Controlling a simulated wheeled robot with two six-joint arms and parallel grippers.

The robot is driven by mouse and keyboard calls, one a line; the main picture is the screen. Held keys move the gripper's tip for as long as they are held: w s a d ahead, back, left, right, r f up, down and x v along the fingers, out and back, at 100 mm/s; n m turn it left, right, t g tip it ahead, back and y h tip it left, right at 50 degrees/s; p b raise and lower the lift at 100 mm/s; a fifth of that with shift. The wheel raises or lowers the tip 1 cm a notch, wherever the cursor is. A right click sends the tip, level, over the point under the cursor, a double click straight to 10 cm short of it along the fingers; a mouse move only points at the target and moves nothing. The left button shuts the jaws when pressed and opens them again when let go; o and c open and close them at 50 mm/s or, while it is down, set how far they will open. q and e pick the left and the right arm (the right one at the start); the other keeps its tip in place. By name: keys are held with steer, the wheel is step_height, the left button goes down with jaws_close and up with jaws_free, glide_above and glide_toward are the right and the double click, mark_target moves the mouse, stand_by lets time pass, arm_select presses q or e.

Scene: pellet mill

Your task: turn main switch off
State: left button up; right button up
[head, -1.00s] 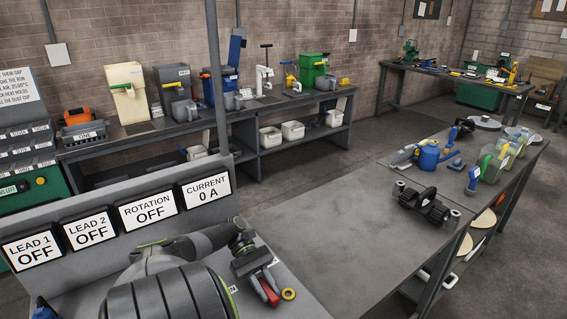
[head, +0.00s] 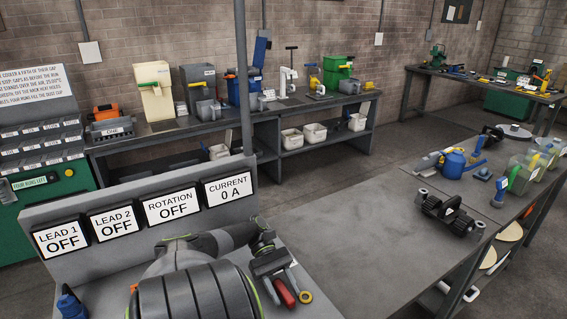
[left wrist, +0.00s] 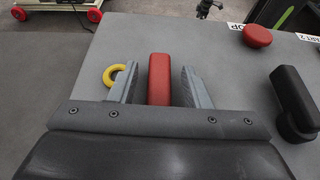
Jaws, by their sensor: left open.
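A red bar-shaped handle (left wrist: 159,80), which looks like the main switch, stands on the grey console top. It also shows in the head view (head: 284,293). My left gripper (left wrist: 161,84) is open with one finger on each side of the handle; narrow gaps show on both sides. In the head view the left gripper (head: 277,275) is over the console's right part. A yellow ring (left wrist: 114,75) lies just outside the left finger in the wrist view. The handle's base and any label on it are hidden. My right gripper is not in view.
A red round button (left wrist: 257,36) and a black lever (left wrist: 294,103) are to the right on the console. The display panel (head: 144,212) reads lead 1, lead 2 and rotation off, current 0 A. A grey workbench (head: 385,240) stands beyond, largely clear at its near end.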

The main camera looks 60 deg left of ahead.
mark_target(284, 290)
arm_select(q)
step_height(284, 290, up, 10)
steer(key=shift+p, duration=0.4)
stand_by(0.6)
